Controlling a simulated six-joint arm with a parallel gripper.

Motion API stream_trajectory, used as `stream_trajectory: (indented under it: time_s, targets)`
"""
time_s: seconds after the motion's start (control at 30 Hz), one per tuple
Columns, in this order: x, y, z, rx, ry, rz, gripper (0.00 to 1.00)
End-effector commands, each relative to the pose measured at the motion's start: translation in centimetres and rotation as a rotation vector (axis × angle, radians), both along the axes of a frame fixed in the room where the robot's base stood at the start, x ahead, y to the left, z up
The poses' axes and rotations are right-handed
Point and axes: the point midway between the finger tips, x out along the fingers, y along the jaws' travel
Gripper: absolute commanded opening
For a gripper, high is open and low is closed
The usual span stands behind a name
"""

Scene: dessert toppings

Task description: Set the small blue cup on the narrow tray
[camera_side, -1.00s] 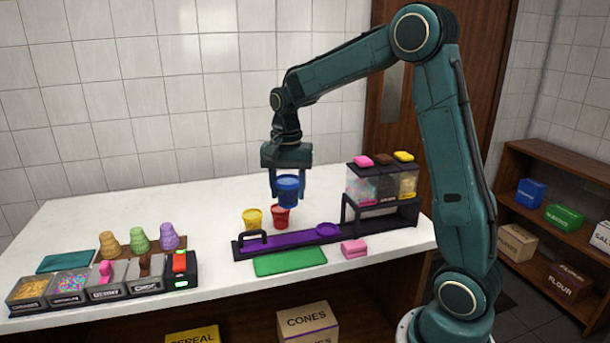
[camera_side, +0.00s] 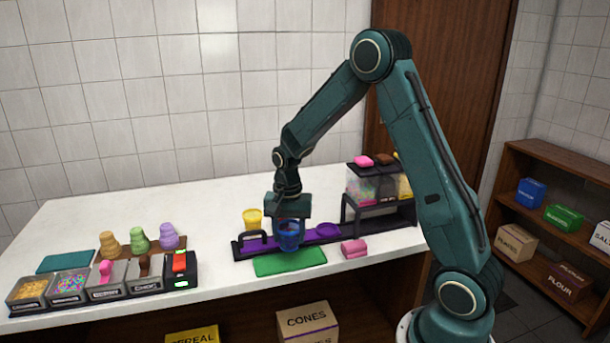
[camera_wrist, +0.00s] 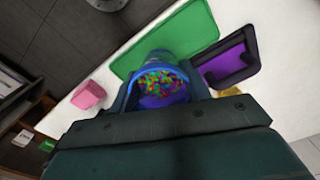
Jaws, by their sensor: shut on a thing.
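The small blue cup (camera_side: 289,236) is held upright in my gripper (camera_side: 289,228), whose fingers close on its sides. In the wrist view the cup (camera_wrist: 162,84) holds many colored sprinkles. In the side view the cup overlaps the purple-topped narrow tray (camera_side: 262,246), near its front edge and right of the small black handle. I cannot tell whether the cup's base touches the tray. In the wrist view the tray's purple end (camera_wrist: 228,62) lies to the right of the cup.
A green mat (camera_side: 290,262) lies in front of the tray. A pink block (camera_side: 354,249) sits to its right. A yellow cup (camera_side: 252,219) stands behind the tray; the red cup is hidden. A dispenser rack (camera_side: 375,210) stands at the tray's right end. Topping bins (camera_side: 110,281) are at left.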

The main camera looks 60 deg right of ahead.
Motion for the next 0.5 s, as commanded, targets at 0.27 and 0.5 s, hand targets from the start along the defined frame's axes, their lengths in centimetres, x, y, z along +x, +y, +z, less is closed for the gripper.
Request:
stream_trajectory:
  time_s: [0.27,0.5]
  targets:
    - [-0.1,0.0,-2.7,0.001,0.005,0.000,0.20]
    - [-0.1,0.0,-4.2,0.001,0.003,0.000,0.20]
